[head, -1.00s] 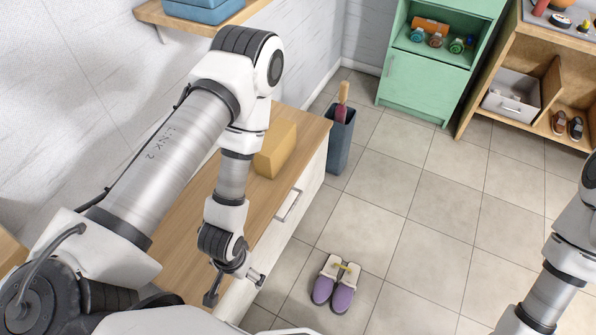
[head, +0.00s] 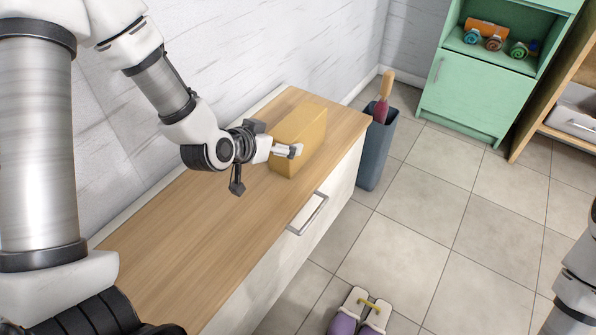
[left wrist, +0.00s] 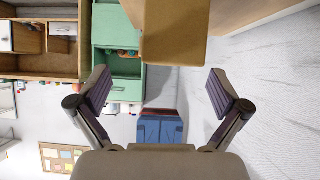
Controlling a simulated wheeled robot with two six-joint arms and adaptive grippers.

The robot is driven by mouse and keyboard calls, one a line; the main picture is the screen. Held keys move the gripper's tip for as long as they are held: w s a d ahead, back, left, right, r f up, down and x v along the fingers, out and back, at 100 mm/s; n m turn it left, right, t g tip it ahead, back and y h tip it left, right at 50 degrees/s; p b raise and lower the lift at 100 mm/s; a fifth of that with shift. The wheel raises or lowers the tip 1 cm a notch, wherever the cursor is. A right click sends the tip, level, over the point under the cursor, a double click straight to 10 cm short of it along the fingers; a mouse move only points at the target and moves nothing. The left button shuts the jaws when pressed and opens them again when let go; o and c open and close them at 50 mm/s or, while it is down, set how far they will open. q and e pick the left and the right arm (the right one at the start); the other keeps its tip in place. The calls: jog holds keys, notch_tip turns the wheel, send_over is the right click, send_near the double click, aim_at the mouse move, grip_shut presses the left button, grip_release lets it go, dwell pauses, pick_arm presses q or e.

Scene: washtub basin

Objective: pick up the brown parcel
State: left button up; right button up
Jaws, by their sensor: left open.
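The brown parcel (head: 300,135) is a tan box standing on the far end of a wooden-topped cabinet (head: 200,225). My left gripper (head: 266,168) is open and empty at the near left side of the parcel, and one finger overlaps the parcel in the head view. In the left wrist view, the parcel (left wrist: 175,32) shows at the top, beyond and between the two spread fingers of the left gripper (left wrist: 163,92). I cannot tell whether a finger touches it. Only a part of my right arm shows at the right edge; its gripper is out of view.
A blue-grey bin (head: 376,150) with a red-and-wood-handled item stands beyond the cabinet's end. A drawer handle (head: 308,214) juts from the cabinet front. Purple slippers (head: 358,315) lie on the tiled floor. A green cupboard (head: 480,90) stands farther back. The wall is close behind the parcel.

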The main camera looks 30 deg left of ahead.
aim_at(295, 123)
pick_arm(q)
jog(key=w+t+b, duration=0.1)
jog(key=a+b, duration=0.1)
jog(key=b, duration=0.1)
jog(key=shift+w+f+t, duration=0.1)
jog(key=shift+w+t, duration=0.25)
jog(key=shift+t, duration=0.05)
jog(key=shift+w+r+b, duration=0.25)
jog(key=shift+r+b, duration=0.05)
jog(key=shift+r, duration=0.05)
jog(key=b+x, duration=0.4)
jog(key=x, duration=0.3)
jog(key=shift+w, duration=0.2)
jog(key=shift+w+r, duration=0.15)
jog(key=shift+r, duration=0.1)
jog(key=shift+c, duration=0.7)
jog(key=c, duration=1.7)
jog(key=shift+c, duration=0.3)
pick_arm(e)
notch_tip(295, 123, down, 10)
jog(key=shift+f, duration=0.15)
pick_arm(q)
jog(key=shift+r, duration=0.1)
